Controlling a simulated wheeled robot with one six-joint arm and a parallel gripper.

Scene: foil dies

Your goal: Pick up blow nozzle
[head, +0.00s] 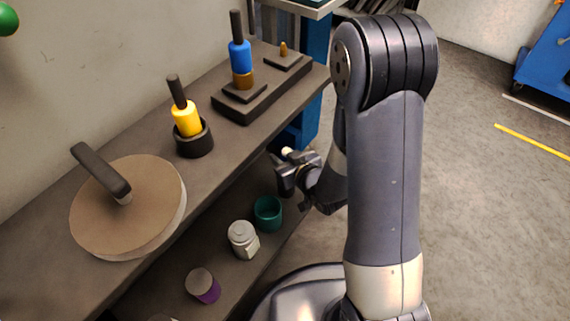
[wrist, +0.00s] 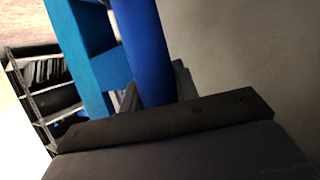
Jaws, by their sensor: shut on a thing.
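My gripper (head: 284,172) is beside the front edge of the dark bench, above the lower shelf. In the wrist view, a smooth blue cylindrical thing (wrist: 147,45) stands between the two grey fingers, and my gripper is shut on it. It seems to be the blow nozzle; its lower end is hidden behind the gripper body. In the head view the held thing is mostly hidden, with only a small pale spot showing at the gripper.
On the bench top (head: 225,145) stand a round tan disc (head: 140,195) with a dark handle, a yellow tool (head: 187,120) in a black cup, and a blue tool (head: 240,57) on a dark block. The lower shelf holds a teal cup (head: 268,213), a white jar (head: 243,239) and a purple container (head: 205,290).

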